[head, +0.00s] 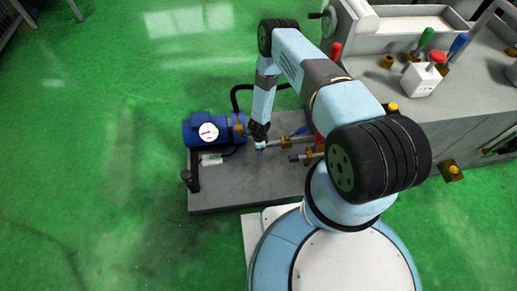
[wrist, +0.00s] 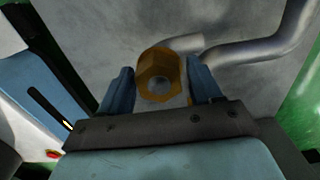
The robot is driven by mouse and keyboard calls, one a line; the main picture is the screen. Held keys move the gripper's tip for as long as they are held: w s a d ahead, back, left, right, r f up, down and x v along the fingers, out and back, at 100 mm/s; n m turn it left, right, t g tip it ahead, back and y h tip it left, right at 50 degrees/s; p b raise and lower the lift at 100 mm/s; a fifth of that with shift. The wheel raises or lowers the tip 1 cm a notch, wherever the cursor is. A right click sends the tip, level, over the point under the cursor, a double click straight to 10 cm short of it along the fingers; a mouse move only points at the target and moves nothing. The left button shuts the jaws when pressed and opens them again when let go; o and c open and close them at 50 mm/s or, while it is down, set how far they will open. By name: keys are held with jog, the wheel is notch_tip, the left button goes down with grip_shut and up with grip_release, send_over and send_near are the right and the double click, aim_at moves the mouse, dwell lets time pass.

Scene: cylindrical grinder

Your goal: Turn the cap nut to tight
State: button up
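The cap nut (wrist: 158,74) is a brass hex nut with a paler round middle, seen end-on in the wrist view. It sits at the end of a grey metal pipe (wrist: 235,52).
A blue motor-like unit (head: 198,128) with a white dial gauge (head: 205,131) stands just left of my gripper. Pipes with brass fittings (head: 308,157) lie to the right. A dark upright handle (head: 191,181) stands at the plate's left edge. The grinder bench (head: 455,95) fills the right.

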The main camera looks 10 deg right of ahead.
jog(key=shift+o, duration=0.6)
notch_tip(320, 180, up, 14)
jog(key=shift+f, duration=0.15)
dwell(0.3)
dwell(0.4)
